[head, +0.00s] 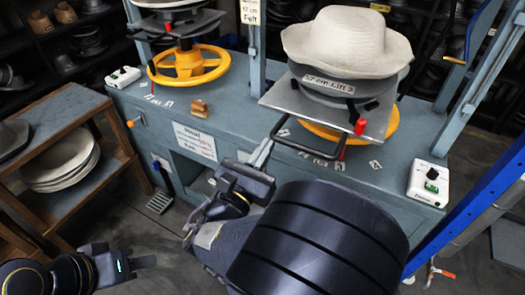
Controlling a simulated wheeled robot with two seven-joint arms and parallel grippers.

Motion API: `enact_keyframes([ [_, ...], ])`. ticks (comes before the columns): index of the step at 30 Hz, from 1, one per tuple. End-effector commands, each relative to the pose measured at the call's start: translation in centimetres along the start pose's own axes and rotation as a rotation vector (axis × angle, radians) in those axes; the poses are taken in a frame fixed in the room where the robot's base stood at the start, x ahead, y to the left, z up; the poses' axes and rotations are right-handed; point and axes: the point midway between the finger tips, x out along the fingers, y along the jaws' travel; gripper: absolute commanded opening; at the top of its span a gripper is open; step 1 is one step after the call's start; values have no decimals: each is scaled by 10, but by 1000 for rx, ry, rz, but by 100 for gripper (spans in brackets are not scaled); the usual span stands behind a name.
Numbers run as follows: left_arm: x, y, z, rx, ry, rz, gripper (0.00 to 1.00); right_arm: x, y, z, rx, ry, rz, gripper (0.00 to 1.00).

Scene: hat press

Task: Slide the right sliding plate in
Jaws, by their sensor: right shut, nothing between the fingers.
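The right sliding plate (287,99) is a grey metal plate under a dark hat block, with a yellow wheel (383,135) partly hidden below it. Its black loop handle (300,153) sticks out at the front left of the plate. A pale felt hat (345,42) sits on the block above. My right gripper (264,151) is shut and empty, with its tips by the left end of the handle; I cannot tell whether they touch. My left gripper (150,262) is low at the bottom left, away from the press; its finger opening is unclear.
The blue-grey press bench (235,110) carries a left station with a yellow wheel (188,66). A white control box (429,183) stands at the right end. A blue post (475,205) rises at right. A wooden shelf (75,119) with hats stands at left.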

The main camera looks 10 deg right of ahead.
Motion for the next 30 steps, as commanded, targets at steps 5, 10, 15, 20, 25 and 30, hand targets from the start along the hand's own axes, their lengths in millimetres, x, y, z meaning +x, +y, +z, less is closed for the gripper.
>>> enact_keyframes([
  [5, 0, 0, 0, 0, 0, 0, 36, 0, 0, 0, 0, 0, 0, 0],
  [10, 0, 0, 0, 0, 0, 0, 36, 2, 0, 0, -1, 0, -1, 0],
  [15, -3, 1, -1, 0, 0, 0, 36, 17, -1, -3, -2, 0, -5, 0],
  [20, -6, 3, -3, 0, 0, 0, 36, 46, -2, -8, -3, 1, -8, 0],
  [25, -9, 4, -4, 0, 0, 0, 36, 90, -2, -18, -3, 1, -10, 0],
  [30, -9, 4, -5, 0, 0, 0, 36, 136, -3, -28, -2, 1, -10, 0],
])
